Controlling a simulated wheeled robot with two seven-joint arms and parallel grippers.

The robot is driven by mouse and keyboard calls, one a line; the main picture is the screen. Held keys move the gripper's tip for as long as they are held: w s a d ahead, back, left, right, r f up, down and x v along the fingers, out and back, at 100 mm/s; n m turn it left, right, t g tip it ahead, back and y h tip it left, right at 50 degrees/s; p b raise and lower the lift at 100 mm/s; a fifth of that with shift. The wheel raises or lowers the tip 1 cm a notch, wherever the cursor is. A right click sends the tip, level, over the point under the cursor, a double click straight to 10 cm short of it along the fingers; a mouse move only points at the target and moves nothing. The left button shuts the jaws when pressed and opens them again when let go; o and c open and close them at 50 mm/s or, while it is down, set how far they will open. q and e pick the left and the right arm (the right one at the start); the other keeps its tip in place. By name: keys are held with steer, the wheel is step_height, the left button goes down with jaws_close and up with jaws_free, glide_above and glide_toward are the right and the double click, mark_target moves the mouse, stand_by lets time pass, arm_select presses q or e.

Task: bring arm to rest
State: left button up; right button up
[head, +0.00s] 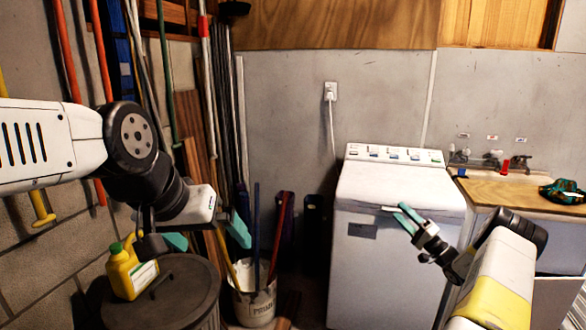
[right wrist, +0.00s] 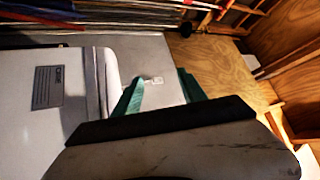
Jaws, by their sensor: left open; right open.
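My left arm comes in from the left in the head view. Its left gripper (head: 207,240) has green fingers spread apart, open and empty, above and beside a round dark bin lid. My right arm comes in from the lower right. Its right gripper (head: 408,218) is open and empty, with green fingers in front of the white washing machine (head: 385,265). In the right wrist view the two green fingers of the right gripper (right wrist: 160,92) stand apart with nothing between them. The washing machine also shows at the left there (right wrist: 50,95).
A yellow jug (head: 130,272) stands on the dark bin lid (head: 180,285) below my left gripper. A white bucket (head: 253,300) holds several poles. Long-handled tools lean along the left wall.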

steer(key=s+a+r+n+g+y, duration=0.2)
steer(key=a+r+n+g, duration=0.1)
steer(key=a+r+g, duration=0.4)
steer(key=s+a+r+n+g+y, duration=0.1)
steer(key=s+a+r+n+g, duration=0.3)
steer(key=a, duration=0.6)
steer(key=s+a+r+g+h, duration=0.3)
steer(key=s+a+r+g, duration=0.1)
steer(key=s+a+r, duration=0.3)
steer(key=s+r+t+h, duration=0.1)
steer(key=s+h, duration=0.4)
steer(key=s, duration=1)
steer(key=s+r+n+t+h, duration=0.1)
steer(key=s+h, duration=0.4)
steer(key=s, duration=1)
steer(key=shift+r+t+h, duration=0.3)
steer(key=shift+r+h, duration=0.1)
